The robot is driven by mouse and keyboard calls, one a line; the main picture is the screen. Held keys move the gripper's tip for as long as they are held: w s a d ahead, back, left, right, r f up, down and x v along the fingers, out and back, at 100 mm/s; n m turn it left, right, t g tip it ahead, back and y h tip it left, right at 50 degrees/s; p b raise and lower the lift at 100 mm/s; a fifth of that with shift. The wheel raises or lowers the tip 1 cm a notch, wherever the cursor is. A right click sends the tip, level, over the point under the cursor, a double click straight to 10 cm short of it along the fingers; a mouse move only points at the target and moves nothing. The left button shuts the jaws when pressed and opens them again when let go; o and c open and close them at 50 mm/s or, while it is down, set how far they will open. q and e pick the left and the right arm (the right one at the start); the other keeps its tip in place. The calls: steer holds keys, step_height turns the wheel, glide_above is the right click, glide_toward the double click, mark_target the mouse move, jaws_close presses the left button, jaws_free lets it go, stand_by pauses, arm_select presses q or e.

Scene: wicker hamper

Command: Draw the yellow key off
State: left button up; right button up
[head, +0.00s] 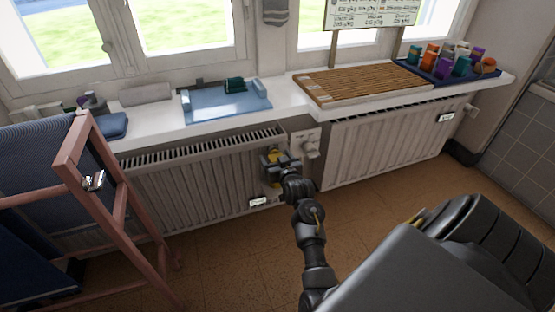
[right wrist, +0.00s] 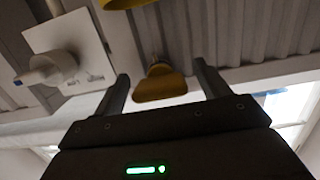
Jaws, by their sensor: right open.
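The yellow key (right wrist: 160,84) shows in the right wrist view as a flared yellow grip on a thin stem, in front of the ribbed radiator. It appears in the gap between the two fingers of my right gripper (right wrist: 161,70), which is open. I see space on both sides of the key, and no finger clearly touches it. In the head view my right gripper (head: 274,161) is at the right end of the left radiator (head: 200,182), with some yellow showing at its fingers. The gripper hides much of the key there. My left gripper is not in view.
A second yellow part (right wrist: 122,3) is cut off at the wrist view's top edge. A white plate with a knob (head: 310,148) is right of the gripper. The sill holds a blue tray (head: 225,104) and slatted board (head: 365,84). A wooden frame (head: 128,200) stands left.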

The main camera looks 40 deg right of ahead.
steer(key=shift+w+d, duration=0.1)
steer(key=shift+w, duration=0.1)
steer(key=c, duration=1)
steer(key=shift+c, duration=0.2)
steer(key=shift+c, duration=0.5)
